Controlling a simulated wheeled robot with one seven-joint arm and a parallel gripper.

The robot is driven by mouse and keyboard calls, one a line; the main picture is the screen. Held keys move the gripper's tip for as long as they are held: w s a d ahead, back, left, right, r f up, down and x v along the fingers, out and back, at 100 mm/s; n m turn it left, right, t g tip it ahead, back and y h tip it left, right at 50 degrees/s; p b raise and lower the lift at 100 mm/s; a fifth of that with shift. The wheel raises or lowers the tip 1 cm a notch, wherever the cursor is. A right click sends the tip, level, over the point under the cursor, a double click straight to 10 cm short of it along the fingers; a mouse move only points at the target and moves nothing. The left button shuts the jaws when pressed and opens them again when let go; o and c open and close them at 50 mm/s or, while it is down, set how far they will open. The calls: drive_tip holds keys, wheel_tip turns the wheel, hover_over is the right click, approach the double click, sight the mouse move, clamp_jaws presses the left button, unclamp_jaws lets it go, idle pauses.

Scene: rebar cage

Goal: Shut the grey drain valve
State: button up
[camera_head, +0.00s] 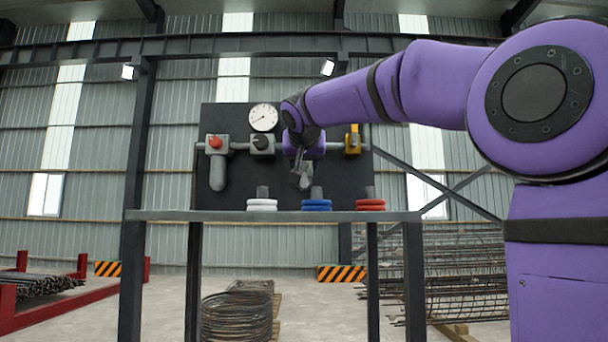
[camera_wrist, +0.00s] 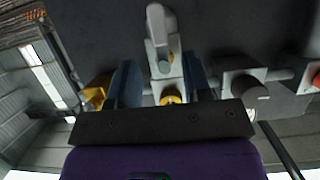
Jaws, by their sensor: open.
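A dark upright panel (camera_head: 232,170) carries a row of valves on a grey pipe. A grey valve fitting with an elongated grey part (camera_wrist: 160,40) lies between my gripper's fingers in the wrist view, with a small round yellow part (camera_wrist: 171,97) near its base. Its lower grey end also shows below my wrist in the head view (camera_head: 302,179); the rest is hidden by my arm. My gripper (camera_wrist: 160,82) is open, with one dark blue finger on each side of the fitting. I cannot tell whether the fingers touch it.
A red-knobbed valve (camera_head: 215,143) and a black-knobbed valve (camera_head: 261,143) are left of my gripper; a yellow valve (camera_head: 352,140) is right. A gauge (camera_head: 263,117) sits above. White (camera_head: 262,204), blue (camera_head: 317,205) and red rings (camera_head: 370,205) rest on the bench (camera_head: 160,215).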

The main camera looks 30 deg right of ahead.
sight(304, 174)
drive_tip(key=shift+x, duration=2.65)
drive_tip(key=shift+c, duration=0.3)
clamp_jaws()
